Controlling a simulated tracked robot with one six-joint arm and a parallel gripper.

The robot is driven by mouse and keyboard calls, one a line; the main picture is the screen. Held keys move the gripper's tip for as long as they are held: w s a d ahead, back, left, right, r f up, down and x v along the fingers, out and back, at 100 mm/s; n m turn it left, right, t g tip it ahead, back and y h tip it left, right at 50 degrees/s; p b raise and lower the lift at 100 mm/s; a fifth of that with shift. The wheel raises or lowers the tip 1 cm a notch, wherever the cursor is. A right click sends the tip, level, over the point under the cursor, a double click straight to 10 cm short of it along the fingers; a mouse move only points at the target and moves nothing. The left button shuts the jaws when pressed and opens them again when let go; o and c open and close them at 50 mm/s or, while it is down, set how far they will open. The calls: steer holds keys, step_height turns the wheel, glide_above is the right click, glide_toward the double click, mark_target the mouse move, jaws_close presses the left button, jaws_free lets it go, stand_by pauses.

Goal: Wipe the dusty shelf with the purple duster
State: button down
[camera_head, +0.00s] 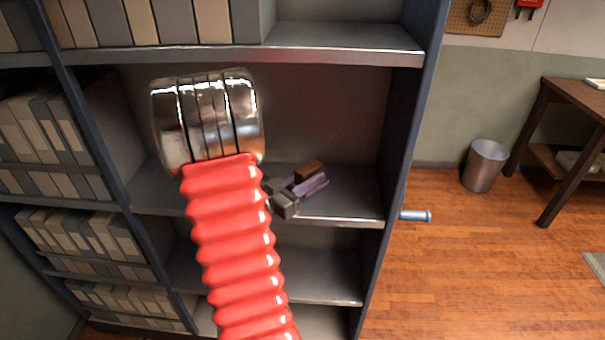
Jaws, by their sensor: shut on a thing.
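The purple duster (314,186) is on or just above the middle shelf (345,205) of the grey metal unit. It has a purple part and a brown block on top. My gripper (287,192) is shut on the duster at its left end; my red ribbed arm and its shiny metal end hide part of the gripper. The shelf around the duster is bare. I cannot tell from here whether the duster touches the shelf, and no dust is clearly visible.
A blue upright (405,130) bounds the compartment on the right.

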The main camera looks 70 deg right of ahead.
mark_target(298, 183)
steer(key=shift+s, duration=0.5)
steer(key=shift+s+a, duration=0.15)
steer(key=shift+a, duration=0.6)
steer(key=shift+s+a, duration=0.15)
steer(key=shift+a, duration=0.55)
steer(key=shift+w+a, duration=0.25)
steer(key=shift+w, duration=0.95)
steer(key=shift+w+a+f, duration=0.15)
steer(key=shift+w+f, duration=0.05)
steer(key=shift+w, duration=0.35)
steer(key=shift+w, duration=0.2)
steer(key=shift+w+a, duration=0.2)
steer(key=shift+w, duration=0.55)
steer(key=shift+w+a, duration=0.2)
steer(key=shift+w, duration=0.55)
